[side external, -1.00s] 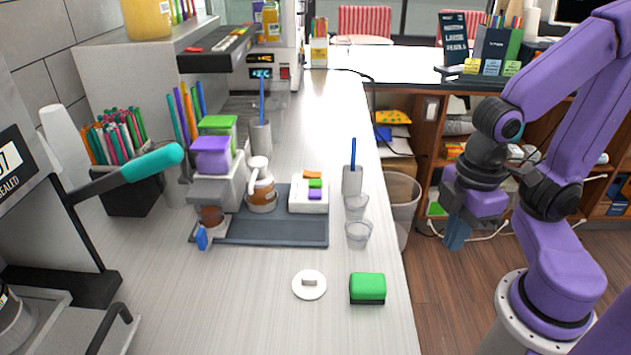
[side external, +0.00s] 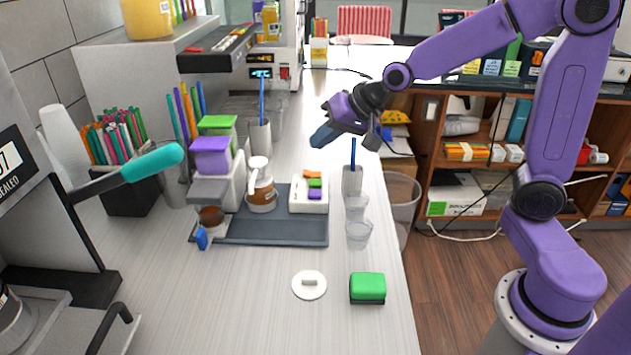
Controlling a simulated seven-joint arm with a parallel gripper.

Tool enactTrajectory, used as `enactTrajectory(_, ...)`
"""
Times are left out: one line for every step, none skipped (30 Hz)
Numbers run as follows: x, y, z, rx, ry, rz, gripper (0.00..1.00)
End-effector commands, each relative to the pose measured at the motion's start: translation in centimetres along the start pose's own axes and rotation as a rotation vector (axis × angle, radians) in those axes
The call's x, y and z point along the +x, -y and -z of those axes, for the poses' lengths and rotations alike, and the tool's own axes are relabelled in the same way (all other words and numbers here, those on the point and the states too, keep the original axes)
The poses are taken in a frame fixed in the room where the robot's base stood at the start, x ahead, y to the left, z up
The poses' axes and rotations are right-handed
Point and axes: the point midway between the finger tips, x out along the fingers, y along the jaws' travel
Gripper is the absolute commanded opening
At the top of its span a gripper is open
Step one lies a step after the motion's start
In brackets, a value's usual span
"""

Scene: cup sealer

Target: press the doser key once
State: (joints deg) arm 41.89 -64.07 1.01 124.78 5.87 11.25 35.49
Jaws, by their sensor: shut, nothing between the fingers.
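A small white key block (side external: 296,207) with an orange key (side external: 312,174), a green key (side external: 315,183) and a purple key (side external: 314,194) sits on the right part of a dark mat. Beside it to the left stands a doser machine (side external: 237,180) with purple and green hoppers (side external: 211,156) on top. A cup with brown contents (side external: 211,218) is under its front. My gripper (side external: 322,136) is shut and empty, its blue fingers in the air above the counter, higher than the key block and apart from it. No key is touched.
Tall holders with blue sticks (side external: 353,180) and clear cups (side external: 358,231) stand right of the mat (side external: 270,234). A white lid (side external: 309,285) and green sponge (side external: 367,288) lie in front. A sealer with a teal handle (side external: 152,163) is at left. The front counter is mostly clear.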

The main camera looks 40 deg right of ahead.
Motion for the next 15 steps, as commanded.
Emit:
enactTrajectory(0.2,-0.2,0.9,0.032,-0.023,0.001,0.0)
enactTrajectory(0.3,-0.3,1.3,0.047,-0.033,0.002,0.0)
enactTrajectory(0.4,-0.4,1.8,0.061,-0.044,0.003,0.0)
enactTrajectory(0.5,-0.5,2.0,0.07,-0.052,0.004,0.0)
enactTrajectory(0.5,-0.5,2.2,0.077,-0.057,0.005,0.0)
enactTrajectory(0.5,-0.5,2.4,0.084,-0.062,0.006,0.0)
enactTrajectory(0.5,-0.6,2.5,0.086,-0.063,0.006,0.0)
enactTrajectory(0.5,-0.6,2.5,0.088,-0.064,0.007,0.0)
enactTrajectory(0.5,-0.6,2.5,0.088,-0.065,0.007,0.0)
enactTrajectory(0.5,-0.6,2.5,0.088,-0.065,0.007,0.0)
enactTrajectory(0.5,-0.6,2.5,0.087,-0.064,0.007,0.0)
enactTrajectory(0.5,-0.5,2.5,0.087,-0.064,0.007,0.0)
enactTrajectory(0.5,-0.6,2.5,0.086,-0.064,0.007,0.0)
enactTrajectory(0.5,-0.6,2.5,0.086,-0.064,0.007,0.0)
enactTrajectory(0.5,-0.6,2.5,0.086,-0.063,0.006,0.0)
